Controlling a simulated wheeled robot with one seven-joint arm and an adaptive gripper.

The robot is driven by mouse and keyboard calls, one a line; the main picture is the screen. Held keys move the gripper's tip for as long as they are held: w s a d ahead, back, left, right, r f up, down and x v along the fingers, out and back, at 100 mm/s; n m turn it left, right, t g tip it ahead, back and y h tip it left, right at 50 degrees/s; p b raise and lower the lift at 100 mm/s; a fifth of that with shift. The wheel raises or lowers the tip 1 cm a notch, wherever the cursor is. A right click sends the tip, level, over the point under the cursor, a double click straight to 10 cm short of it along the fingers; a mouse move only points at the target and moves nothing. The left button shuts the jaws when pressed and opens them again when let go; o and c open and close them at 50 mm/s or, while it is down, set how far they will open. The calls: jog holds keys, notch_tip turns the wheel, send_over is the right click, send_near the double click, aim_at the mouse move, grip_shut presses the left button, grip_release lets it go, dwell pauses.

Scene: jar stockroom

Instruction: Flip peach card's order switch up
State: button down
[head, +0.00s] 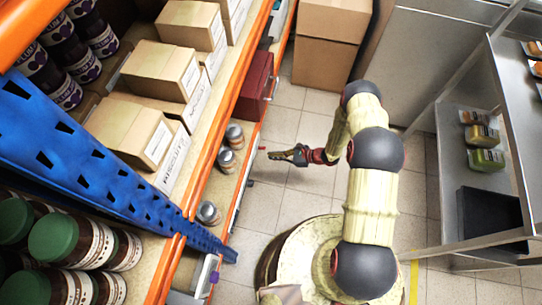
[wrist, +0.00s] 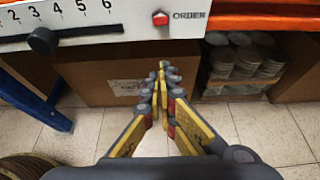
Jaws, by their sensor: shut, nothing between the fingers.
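In the wrist view a small red switch (wrist: 160,18) sits on a white panel (wrist: 110,16), left of the printed word ORDER. I cannot clearly tell whether it is up or down. No peach card can be made out in either view. My gripper (wrist: 160,72) is shut and empty, its fingertips below the panel and apart from the switch in the picture. In the head view my gripper (head: 272,154) is over the aisle, beside the shelf's front edge, where a small red bit (head: 262,148) sticks out.
A black slider knob (wrist: 43,40) hangs under the panel's numbered scale. An orange shelf beam (wrist: 265,22) runs right of the panel. Cardboard boxes (wrist: 110,82) and stacked jars (wrist: 240,58) stand below.

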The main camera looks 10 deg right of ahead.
jog(key=s+d+r+p, duration=0.2)
jog(key=d+r+p, duration=0.1)
jog(key=d+r, duration=0.4)
jog(key=shift+s+p, duration=0.2)
jog(key=shift+p, duration=0.1)
jog(key=shift+a, duration=0.1)
jog(key=s+a+r+n+g, duration=0.1)
jog(key=s+r+n+g, duration=0.45)
jog(key=s, duration=0.55)
jog(key=s+d+r+n+h, duration=0.2)
jog(key=d+r+n+h, duration=0.15)
jog(key=r, duration=0.75)
jog(key=s+d+r+n+g+h, duration=0.1)
jog(key=s+d+r+n+h, duration=0.2)
jog(key=r, duration=0.8)
jog(key=s+d+r+n+h, duration=0.1)
jog(key=r+n+h, duration=0.3)
jog(key=r, duration=0.6)
jog(key=s+a+r+n+t, duration=0.1)
jog(key=s+r+n+t, duration=0.1)
jog(key=r, duration=0.9)
jog(key=s+a+r+n+t+h, duration=0.1)
jog(key=s+r+n+t, duration=0.2)
jog(key=r, duration=0.8)
jog(key=n+t, duration=0.1)
jog(key=t, duration=0.1)
jog(key=shift+s+t, duration=0.35)
